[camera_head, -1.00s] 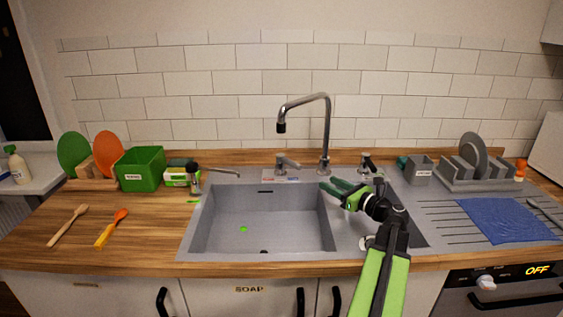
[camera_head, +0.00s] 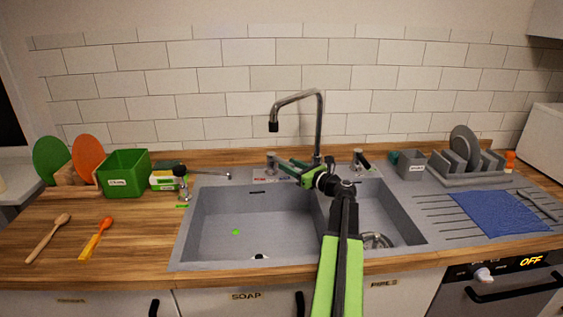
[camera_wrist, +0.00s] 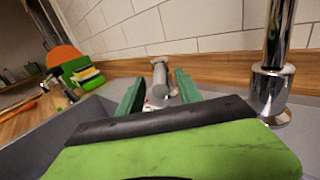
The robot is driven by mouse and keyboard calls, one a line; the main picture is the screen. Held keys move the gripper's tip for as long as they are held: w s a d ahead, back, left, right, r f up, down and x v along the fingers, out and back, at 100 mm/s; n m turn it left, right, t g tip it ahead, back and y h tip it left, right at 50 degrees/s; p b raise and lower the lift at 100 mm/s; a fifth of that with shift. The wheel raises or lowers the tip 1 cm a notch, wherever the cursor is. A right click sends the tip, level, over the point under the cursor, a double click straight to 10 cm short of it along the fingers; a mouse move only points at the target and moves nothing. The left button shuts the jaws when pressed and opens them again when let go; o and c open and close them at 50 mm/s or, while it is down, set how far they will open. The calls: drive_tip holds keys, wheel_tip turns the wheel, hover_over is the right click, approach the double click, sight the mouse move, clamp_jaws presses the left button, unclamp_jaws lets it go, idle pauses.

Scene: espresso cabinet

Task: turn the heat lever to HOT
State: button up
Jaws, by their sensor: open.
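A chrome lever (camera_head: 271,162) stands on the sink's back ledge, left of the tall faucet (camera_head: 318,125). A small label with red marking (camera_head: 261,180) lies at its foot; I cannot read it. My gripper (camera_head: 286,168) is open, with its green fingers pointing left at this lever. In the wrist view the lever (camera_wrist: 160,76) appears between the two open fingers (camera_wrist: 158,92), a little beyond them; contact cannot be told. The gripper partly hides the lever's handle in the head view. A second chrome lever (camera_head: 361,160) stands right of the faucet.
The faucet column is close to my gripper's right in the wrist view (camera_wrist: 272,70). The sink basin (camera_head: 225,225) lies below. A soap dispenser (camera_head: 181,180) and green bin (camera_head: 124,173) stand left; a grey cup (camera_head: 411,164) and dish rack (camera_head: 466,170) stand right.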

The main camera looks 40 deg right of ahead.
sight(281, 160)
drive_tip(key=w, duration=0.5)
drive_tip(key=shift+w, duration=0.1)
clamp_jaws()
idle(1.2)
